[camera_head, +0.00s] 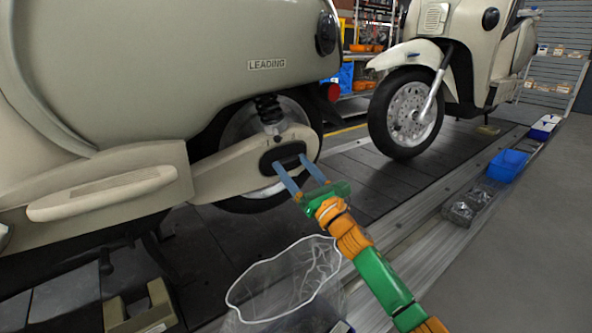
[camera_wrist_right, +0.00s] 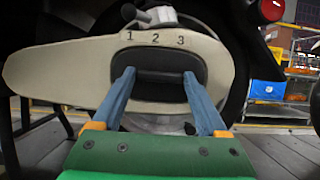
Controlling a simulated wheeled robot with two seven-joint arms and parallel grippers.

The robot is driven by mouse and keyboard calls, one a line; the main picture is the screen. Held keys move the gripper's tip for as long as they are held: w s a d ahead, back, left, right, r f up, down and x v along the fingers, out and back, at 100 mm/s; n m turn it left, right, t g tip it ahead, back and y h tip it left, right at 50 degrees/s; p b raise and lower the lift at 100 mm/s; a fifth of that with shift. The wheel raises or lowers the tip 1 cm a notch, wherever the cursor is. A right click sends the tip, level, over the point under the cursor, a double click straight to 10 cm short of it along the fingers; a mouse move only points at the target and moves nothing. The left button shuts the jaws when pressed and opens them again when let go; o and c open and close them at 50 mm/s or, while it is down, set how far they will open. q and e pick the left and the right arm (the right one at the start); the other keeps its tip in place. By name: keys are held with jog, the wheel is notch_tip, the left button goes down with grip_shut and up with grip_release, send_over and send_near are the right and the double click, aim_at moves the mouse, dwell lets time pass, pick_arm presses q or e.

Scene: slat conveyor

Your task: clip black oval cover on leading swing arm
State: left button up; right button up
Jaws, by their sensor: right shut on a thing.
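The black oval cover (camera_head: 283,155) is against the outer face of the cream swing arm (camera_head: 226,172) of the scooter marked LEADING. My right gripper (camera_head: 289,164) is shut on the cover, with one blue finger at each side. In the right wrist view the cover (camera_wrist_right: 158,72) lies under the numbers 1, 2 and 3 on the swing arm (camera_wrist_right: 65,75), between the two fingers (camera_wrist_right: 155,88). It looks flat against the arm, but I cannot tell whether it is clipped. My left gripper is not in view.
A shock absorber (camera_head: 268,109) and the rear wheel (camera_head: 240,128) are just behind the swing arm. A clear bag with a white rim (camera_head: 283,272) stands below my right arm. A second scooter (camera_head: 408,110) stands further back. A blue bin (camera_head: 507,165) sits along the conveyor's right edge.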

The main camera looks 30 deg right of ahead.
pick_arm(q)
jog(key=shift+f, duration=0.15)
pick_arm(e)
jog(key=shift+w, duration=0.15)
dwell(0.5)
jog(key=o, duration=1.2)
jog(key=shift+o, duration=0.2)
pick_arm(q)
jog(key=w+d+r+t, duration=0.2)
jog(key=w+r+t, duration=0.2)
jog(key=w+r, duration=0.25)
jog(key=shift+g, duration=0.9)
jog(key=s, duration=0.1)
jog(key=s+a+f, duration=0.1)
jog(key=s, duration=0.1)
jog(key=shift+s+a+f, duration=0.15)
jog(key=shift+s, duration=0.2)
pick_arm(e)
jog(key=v, duration=0.7)
